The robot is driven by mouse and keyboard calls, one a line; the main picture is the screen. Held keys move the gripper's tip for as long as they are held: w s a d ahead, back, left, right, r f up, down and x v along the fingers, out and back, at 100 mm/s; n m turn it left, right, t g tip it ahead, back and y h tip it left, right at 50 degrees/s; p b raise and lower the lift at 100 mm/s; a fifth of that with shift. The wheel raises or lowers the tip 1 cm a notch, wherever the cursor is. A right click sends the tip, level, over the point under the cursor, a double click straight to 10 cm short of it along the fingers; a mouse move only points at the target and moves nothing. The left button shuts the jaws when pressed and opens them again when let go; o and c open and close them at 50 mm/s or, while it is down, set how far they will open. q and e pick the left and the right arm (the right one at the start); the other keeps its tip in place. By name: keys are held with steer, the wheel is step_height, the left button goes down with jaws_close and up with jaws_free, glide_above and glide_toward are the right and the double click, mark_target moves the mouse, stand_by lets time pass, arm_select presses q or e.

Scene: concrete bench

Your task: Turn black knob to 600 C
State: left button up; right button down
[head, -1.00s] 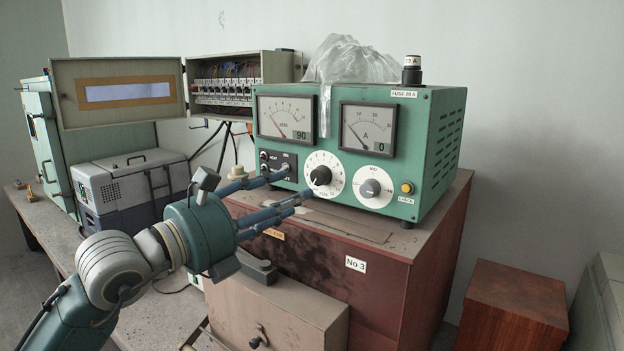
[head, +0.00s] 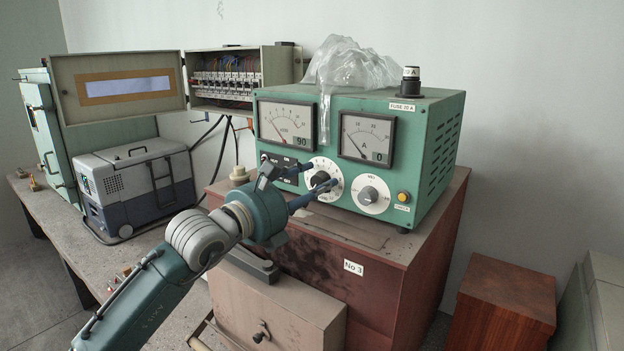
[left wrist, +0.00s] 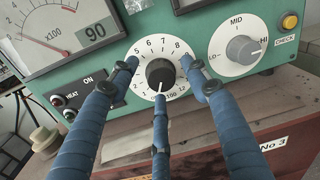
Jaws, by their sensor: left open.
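The black knob (left wrist: 159,75) sits in the middle of a white numbered dial (left wrist: 178,86) on the front of the green control box (head: 435,160). In the head view the knob (head: 320,179) is partly behind my fingers. My left gripper (head: 322,180) is open in front of the dial. In the left wrist view the blue fingers of my left gripper (left wrist: 160,85) spread around the knob, two at the sides and one below. I cannot tell whether any finger touches the knob. The left meter (left wrist: 60,35) has an x100 scale and its display reads 90. My right gripper is not in view.
To the right of the dial is a grey LO-MID-HI knob (left wrist: 241,48). HEAT and ON controls (left wrist: 67,103) are at the left. A clear plastic bag (head: 350,65) and a black fuse holder (head: 411,82) are on top of the box.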

arm_select(q)
steer(key=c, duration=1.1)
steer(key=shift+c, duration=0.2)
